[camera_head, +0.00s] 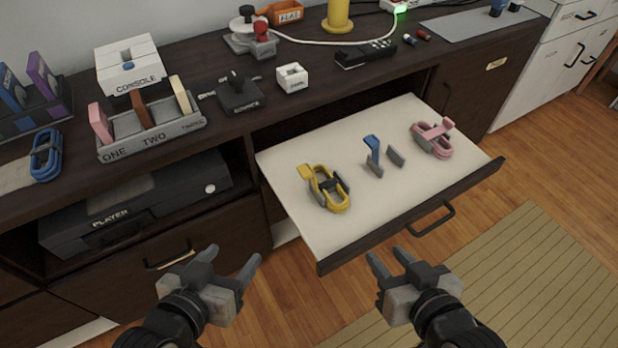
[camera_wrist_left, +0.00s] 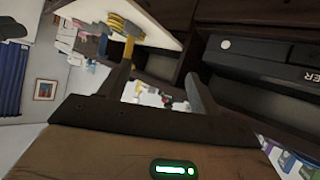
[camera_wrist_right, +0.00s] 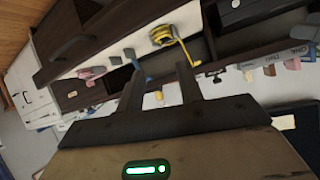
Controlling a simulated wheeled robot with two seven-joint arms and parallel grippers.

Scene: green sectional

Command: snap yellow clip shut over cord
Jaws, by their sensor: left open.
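The yellow clip (camera_head: 305,171) is in the open drawer (camera_head: 288,188), at its left side. Its yellow flap stands up and away from its grey base, so it looks open. A coiled yellow cord (camera_head: 338,208) lies in the clip's base; the exact seating is too small to tell. The yellow cord also shows in the left wrist view (camera_wrist_left: 120,23) and in the right wrist view (camera_wrist_right: 163,35). My left gripper (camera_head: 230,259) is open and empty, in front of the drawer and to its left. My right gripper (camera_head: 388,256) is open and empty, just before the drawer front.
A blue clip (camera_head: 372,150), standing open, and a pink clip with pink cord (camera_head: 433,138) share the drawer. A handle (camera_head: 432,218) sticks out from the drawer front. A blue cord coil (camera_head: 45,156) and a labelled tray (camera_head: 150,139) stand on the cabinet top.

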